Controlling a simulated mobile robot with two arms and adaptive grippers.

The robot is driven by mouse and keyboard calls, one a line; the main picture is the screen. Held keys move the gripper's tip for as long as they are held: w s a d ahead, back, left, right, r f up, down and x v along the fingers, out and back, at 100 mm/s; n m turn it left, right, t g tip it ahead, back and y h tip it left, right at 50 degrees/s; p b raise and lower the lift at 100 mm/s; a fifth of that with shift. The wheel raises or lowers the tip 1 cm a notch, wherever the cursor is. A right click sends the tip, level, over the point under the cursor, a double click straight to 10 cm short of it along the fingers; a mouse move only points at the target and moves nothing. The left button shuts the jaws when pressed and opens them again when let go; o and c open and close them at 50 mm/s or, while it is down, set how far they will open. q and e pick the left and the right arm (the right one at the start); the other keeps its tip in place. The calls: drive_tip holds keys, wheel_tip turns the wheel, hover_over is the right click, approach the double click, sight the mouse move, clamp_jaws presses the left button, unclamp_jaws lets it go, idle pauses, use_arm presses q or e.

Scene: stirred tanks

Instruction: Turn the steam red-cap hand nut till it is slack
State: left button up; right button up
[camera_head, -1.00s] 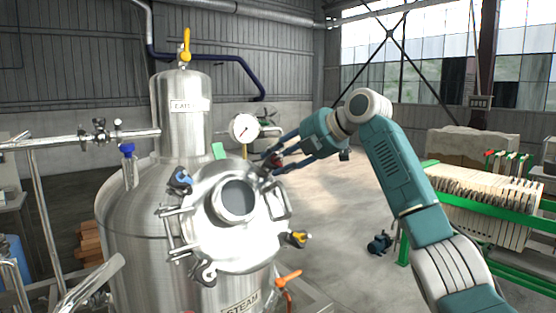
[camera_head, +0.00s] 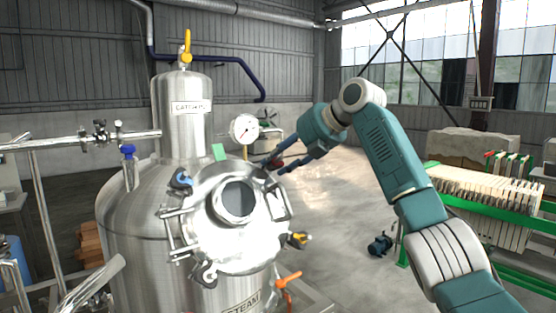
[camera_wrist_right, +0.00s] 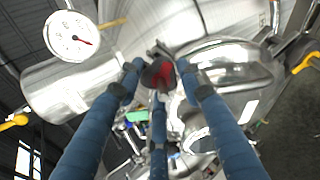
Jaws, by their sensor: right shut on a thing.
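The red-cap hand nut (camera_wrist_right: 160,74) is at the rim of the tank's round lid, red and dark in the right wrist view. In the head view only a little of its red (camera_head: 276,164) shows between my fingers. My right gripper (camera_head: 274,166) reaches in from the right at the lid's upper right edge. In the wrist view its blue fingers (camera_wrist_right: 160,80) are closed around the nut, with dark tips touching it. The steel tank (camera_head: 150,225) has a STEAM label (camera_head: 241,303) low on its front. My left gripper is out of view.
A pressure gauge (camera_head: 243,129) stands just behind and left of my right gripper. Blue (camera_head: 180,179) and yellow (camera_head: 299,240) hand nuts sit around the lid (camera_head: 215,255). An orange-handled valve (camera_head: 288,280) is below. The floor right of the tank is mostly open.

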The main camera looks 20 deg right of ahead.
drive_tip(key=shift+d, duration=0.2)
drive_tip(key=o, duration=1.1)
drive_tip(key=shift+o, duration=0.2)
drive_tip(key=shift+w+d+f, duration=0.1)
drive_tip(key=shift+w+d, duration=0.05)
drive_tip(key=shift+d, duration=0.05)
drive_tip(key=shift+s+d+r, duration=0.1)
drive_tip(key=shift+s+r, duration=0.25)
drive_tip(key=shift+r, duration=0.05)
drive_tip(key=v, duration=1.1)
drive_tip(key=shift+d+f, duration=0.15)
drive_tip(key=shift+f, duration=0.05)
